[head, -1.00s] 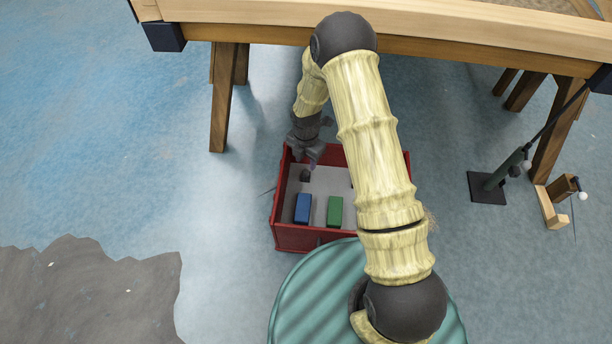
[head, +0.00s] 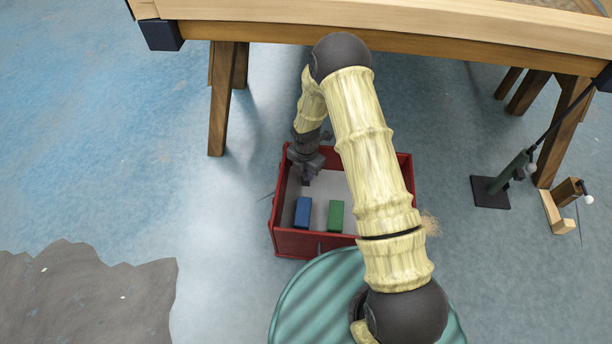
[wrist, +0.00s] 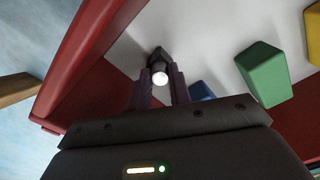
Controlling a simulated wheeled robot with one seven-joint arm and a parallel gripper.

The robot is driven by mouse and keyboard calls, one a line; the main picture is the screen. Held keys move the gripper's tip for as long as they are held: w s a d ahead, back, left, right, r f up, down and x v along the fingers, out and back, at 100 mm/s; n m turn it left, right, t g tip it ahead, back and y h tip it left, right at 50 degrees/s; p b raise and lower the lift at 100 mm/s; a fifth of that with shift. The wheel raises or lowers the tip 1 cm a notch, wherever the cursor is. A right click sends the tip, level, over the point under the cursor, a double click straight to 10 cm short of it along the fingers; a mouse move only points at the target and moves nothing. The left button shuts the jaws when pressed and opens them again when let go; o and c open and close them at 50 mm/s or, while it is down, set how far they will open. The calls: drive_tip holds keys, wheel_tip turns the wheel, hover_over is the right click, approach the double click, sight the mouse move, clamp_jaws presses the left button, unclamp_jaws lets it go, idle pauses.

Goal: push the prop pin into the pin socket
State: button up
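My gripper (head: 306,178) reaches down into the left back part of a red box (head: 300,246). In the wrist view, its two purple fingers (wrist: 159,88) are apart, on either side of a small dark piece with a white round end (wrist: 160,77). This may be the prop pin, but I cannot be sure. I cannot tell if the fingers touch it; they do not look closed on it. In the head view my gripper hides this piece. I cannot make out a pin socket for certain.
A blue block (head: 302,212) and a green block (head: 336,216) stand in the box, in front of my gripper. A yellow block (wrist: 313,35) shows in the wrist view. A dark prop stand (head: 490,192) and a wooden bracket (head: 552,212) are at right. A wooden table (head: 420,45) spans the back.

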sight(305, 174)
clamp_jaws()
drive_tip(key=shift+r+p, duration=0.7)
drive_tip(key=shift+p, duration=0.2)
idle(0.6)
drive_tip(key=shift+r+p, duration=1.45)
drive_tip(key=shift+p, duration=0.05)
drive_tip(key=shift+a+r+p, duration=0.1)
drive_tip(key=shift+r+p, duration=0.25)
drive_tip(key=shift+p, duration=0.05)
